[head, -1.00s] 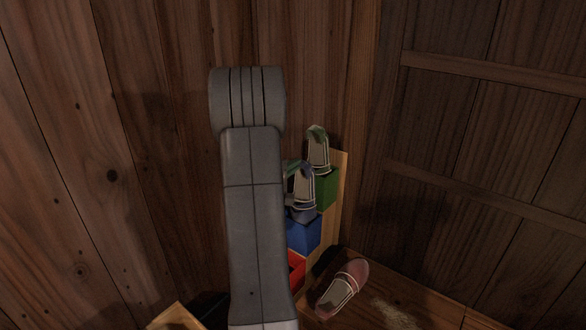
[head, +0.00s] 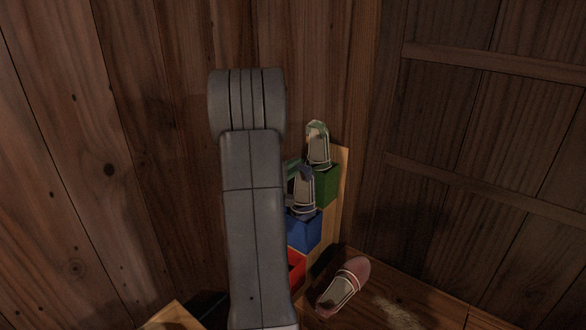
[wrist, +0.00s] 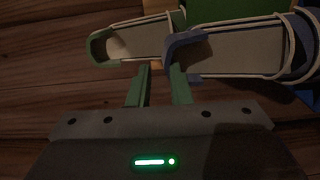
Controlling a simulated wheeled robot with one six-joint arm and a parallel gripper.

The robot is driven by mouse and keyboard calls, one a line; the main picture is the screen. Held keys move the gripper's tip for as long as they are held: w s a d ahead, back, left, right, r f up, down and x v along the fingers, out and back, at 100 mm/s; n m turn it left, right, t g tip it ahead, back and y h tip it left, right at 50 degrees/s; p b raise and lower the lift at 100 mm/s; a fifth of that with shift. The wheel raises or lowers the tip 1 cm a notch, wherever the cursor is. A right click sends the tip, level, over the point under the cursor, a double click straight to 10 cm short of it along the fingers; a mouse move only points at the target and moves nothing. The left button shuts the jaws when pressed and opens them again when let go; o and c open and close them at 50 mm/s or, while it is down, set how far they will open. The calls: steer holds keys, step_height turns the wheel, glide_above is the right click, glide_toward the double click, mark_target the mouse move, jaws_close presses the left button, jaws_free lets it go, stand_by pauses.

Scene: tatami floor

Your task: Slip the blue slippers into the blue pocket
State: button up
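The blue slippers (head: 304,188) stand steeply tilted at the blue pocket (head: 305,232), with their lower end at its opening. How deep they sit is hard to tell, and I cannot separate the pair. Their raised blue-edged end (wrist: 182,50) shows large in the wrist view. My gripper (wrist: 160,72) has two green fingers, apart with a gap between them. The right finger overlaps the blue-edged end in view; contact is unclear. The left finger is clear of it. In the head view my arm hides most of the gripper; a bit of green finger shows beside the slippers.
Green slippers (head: 318,146) stand in the green pocket (head: 326,186) just behind. The red pocket (head: 296,270) is in front, partly hidden by my arm. Pink slippers (head: 343,288) lie on the floor at right. Wooden walls close in the corner.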

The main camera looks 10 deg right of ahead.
steer(key=shift+o, duration=1)
steer(key=p+v, duration=0.1)
steer(key=v, duration=1.2)
steer(key=shift+s+a, duration=0.25)
steer(key=shift+a, duration=0.05)
steer(key=x, duration=1.3)
steer(key=shift+w+d+r, duration=0.25)
steer(key=shift+d, duration=0.05)
steer(key=shift+f+b, duration=0.15)
steer(key=shift+b, duration=0.2)
